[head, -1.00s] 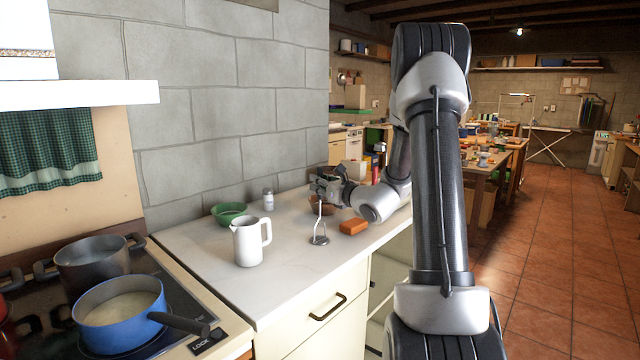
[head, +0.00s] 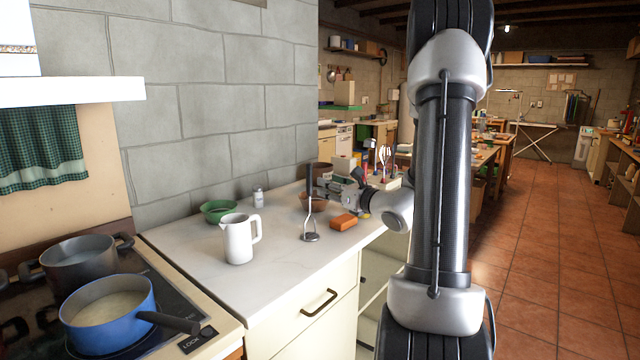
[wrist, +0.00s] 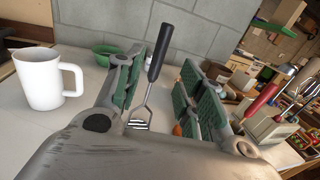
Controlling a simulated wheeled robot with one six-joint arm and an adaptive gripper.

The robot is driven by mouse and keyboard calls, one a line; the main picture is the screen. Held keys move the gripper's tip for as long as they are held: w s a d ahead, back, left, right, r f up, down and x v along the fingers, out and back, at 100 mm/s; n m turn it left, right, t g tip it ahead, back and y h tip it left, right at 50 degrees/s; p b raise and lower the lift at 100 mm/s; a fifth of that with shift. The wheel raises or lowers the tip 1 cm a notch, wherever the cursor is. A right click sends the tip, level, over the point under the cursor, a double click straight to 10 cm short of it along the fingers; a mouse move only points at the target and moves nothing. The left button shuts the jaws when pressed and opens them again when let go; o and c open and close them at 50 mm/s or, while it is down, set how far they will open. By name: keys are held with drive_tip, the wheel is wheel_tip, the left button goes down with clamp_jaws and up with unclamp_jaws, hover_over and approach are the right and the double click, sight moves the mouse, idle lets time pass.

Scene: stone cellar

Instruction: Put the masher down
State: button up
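The masher (head: 309,207) stands upright on the pale countertop (head: 205,268), its round metal head down on the surface and its dark handle up. My gripper (head: 329,187) is just right of the handle in the head view, at handle height. In the wrist view the masher's handle (wrist: 159,52) shows in the gap between the two green-padded fingers of my gripper (wrist: 160,92). The fingers are apart, with visible space on both sides of the masher, and hold nothing.
A white jug (head: 238,240) stands left of the masher. A green bowl (head: 219,211) and a small shaker (head: 258,197) are by the wall. The front counter is clear.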

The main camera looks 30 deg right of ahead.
drive_tip(key=s+a+n+g+y, duration=0.4)
drive_tip(key=s+a+n+g, duration=0.1)
drive_tip(key=s+a+n, duration=0.5)
drive_tip(key=s+a+n+g+y, duration=0.4)
drive_tip(key=s+a+n+g, duration=0.25)
drive_tip(key=a, duration=0.55)
drive_tip(key=s+d+f+n+g+h, duration=0.1)
drive_tip(key=s+f+n+g+h, duration=0.2)
drive_tip(key=s+n, duration=0.65)
drive_tip(key=s+d+r+n+t+h, duration=0.1)
drive_tip(key=s+d+r+n+h, duration=0.3)
drive_tip(key=d+n+h, duration=0.3)
drive_tip(key=shift+d+r+n+h, duration=0.35)
drive_tip(key=shift+d+n, duration=0.35)
drive_tip(key=shift+d, duration=0.55)
drive_tip(key=shift+s, duration=0.1)
